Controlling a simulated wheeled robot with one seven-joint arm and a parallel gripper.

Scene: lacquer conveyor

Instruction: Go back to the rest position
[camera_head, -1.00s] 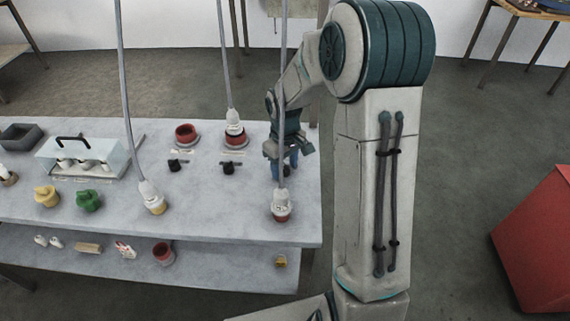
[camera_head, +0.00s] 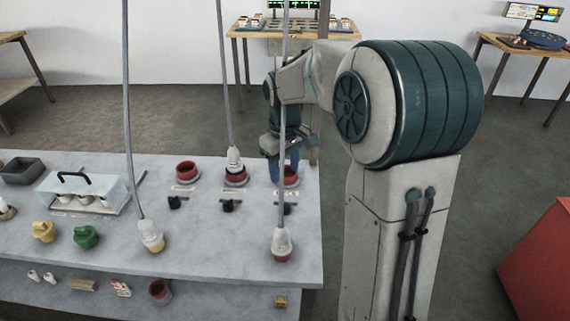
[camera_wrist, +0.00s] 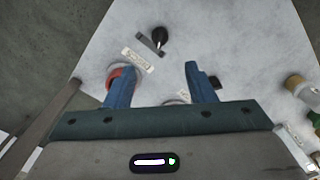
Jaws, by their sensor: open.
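My gripper (camera_head: 284,172) hangs over the right back part of the grey table (camera_head: 60,255), fingers pointing down. In the wrist view my gripper (camera_wrist: 157,84) shows two blue fingers spread apart with nothing between them. A red round socket (camera_head: 291,176) stands just behind or beside the fingers in the head view. It also shows as a red ring (camera_wrist: 120,78) by the left finger in the wrist view; I cannot tell whether they touch.
Hanging cables end in white plugs: one at the red middle socket (camera_head: 236,174), a yellow-based one (camera_head: 152,238) and a red-based one (camera_head: 282,244) in front. A clear case (camera_head: 82,190), yellow (camera_head: 43,232) and green (camera_head: 86,237) pieces stand left. A red box (camera_head: 540,250) is at right.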

